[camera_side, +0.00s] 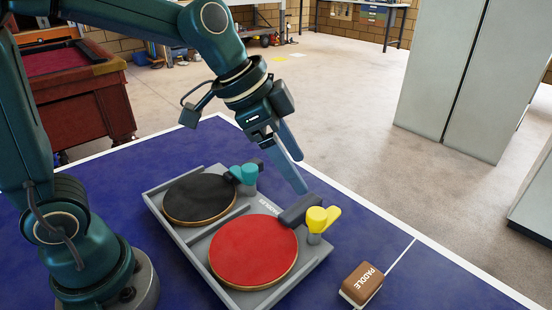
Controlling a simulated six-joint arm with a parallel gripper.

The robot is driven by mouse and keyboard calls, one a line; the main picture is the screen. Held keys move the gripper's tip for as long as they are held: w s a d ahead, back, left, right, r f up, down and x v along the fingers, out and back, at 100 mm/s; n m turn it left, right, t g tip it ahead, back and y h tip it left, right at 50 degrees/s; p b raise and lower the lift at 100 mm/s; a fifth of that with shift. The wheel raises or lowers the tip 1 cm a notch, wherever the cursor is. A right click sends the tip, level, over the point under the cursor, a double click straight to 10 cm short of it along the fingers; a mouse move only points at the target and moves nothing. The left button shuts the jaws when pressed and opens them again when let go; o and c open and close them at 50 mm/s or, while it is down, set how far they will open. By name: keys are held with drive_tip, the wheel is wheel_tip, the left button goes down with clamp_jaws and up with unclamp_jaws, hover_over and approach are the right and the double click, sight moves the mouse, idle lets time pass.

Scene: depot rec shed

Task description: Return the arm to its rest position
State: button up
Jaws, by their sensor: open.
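My gripper (291,166) is open and empty. Its long blue fingers point down and to the right, above the back side of a grey tray (165,222) on the blue table. The tray holds a black paddle (200,197) on the left and a red paddle (253,250) on the right. A teal clamp-like piece (246,173) stands at the black paddle's handle end and a yellow one (318,217) at the red paddle's dark handle (299,209). I cannot tell the exact gap between fingertips and tray.
A brown block marked PADDLE (361,284) sits on the blue table (385,228) right of the tray. A red-topped pool table (85,90) stands behind at left. Tall grey cabinets (450,75) stand at right. The floor (340,120) behind the table is open.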

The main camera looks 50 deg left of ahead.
drive_tip(key=s+a+n+y, duration=0.1)
drive_tip(key=s+a+n, duration=0.2)
drive_tip(key=s, duration=0.3)
drive_tip(key=s+a+f+n+y, duration=0.1)
drive_tip(key=s+a+n, duration=0.2)
drive_tip(key=s+n, duration=0.2)
drive_tip(key=shift+s+a+n+t+y, duration=0.3)
drive_tip(key=shift+s+a+t+y, duration=0.1)
drive_tip(key=shift+s, duration=0.65)
drive_tip(key=shift+f, duration=0.1)
